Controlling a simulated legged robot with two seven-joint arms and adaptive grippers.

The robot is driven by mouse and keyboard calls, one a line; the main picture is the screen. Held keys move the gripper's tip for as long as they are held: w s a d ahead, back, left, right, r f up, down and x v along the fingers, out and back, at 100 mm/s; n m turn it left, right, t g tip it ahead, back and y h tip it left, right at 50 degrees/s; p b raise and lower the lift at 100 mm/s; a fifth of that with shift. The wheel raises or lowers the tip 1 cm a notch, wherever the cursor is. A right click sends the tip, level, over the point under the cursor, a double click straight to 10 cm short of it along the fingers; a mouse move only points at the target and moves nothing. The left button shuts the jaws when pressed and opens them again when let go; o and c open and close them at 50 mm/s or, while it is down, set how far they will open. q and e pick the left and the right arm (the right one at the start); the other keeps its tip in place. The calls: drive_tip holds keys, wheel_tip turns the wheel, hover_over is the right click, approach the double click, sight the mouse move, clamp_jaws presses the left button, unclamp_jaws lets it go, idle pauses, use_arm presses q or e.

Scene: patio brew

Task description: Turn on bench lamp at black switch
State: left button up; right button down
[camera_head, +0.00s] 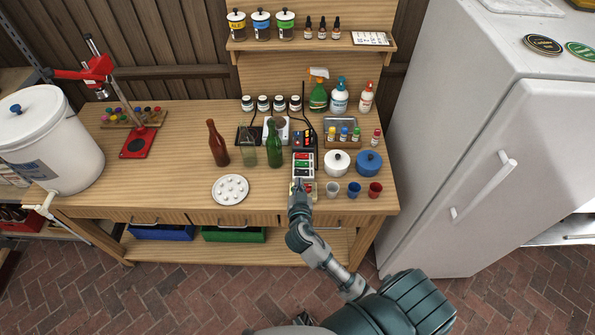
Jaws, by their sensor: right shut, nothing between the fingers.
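My right gripper (300,188) reaches in from below over the front part of the wooden bench (130,195). It is shut and empty. Its fingertips are at the near end of a switch panel (303,165) with red, green and pale buttons; I cannot tell if they touch it. Behind the panel is a dark device (303,139) with a small coloured front. A black box (248,134) and a white box (275,131) with cords stand to its left. I cannot make out which part is the black switch, nor a lit lamp. My left gripper is not in view.
A white pot (336,162) and a blue pot (369,162) stand right. A white refrigerator (480,130) bounds the right side.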

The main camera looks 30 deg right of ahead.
drive_tip(key=shift+a, duration=0.3)
drive_tip(key=p, duration=0.1)
hover_over(297, 173)
drive_tip(key=s, duration=0.1)
wheel_tip(297, 173, down, 2)
drive_tip(key=shift+d+f, duration=0.15)
drive_tip(key=shift+f, duration=0.1)
drive_tip(key=f, duration=0.2)
drive_tip(key=shift+a+f, duration=0.35)
drive_tip(key=shift+f, duration=0.05)
drive_tip(key=shift+a+f, duration=0.2)
drive_tip(key=shift+f, duration=0.35)
drive_tip(key=shift+f, duration=0.15)
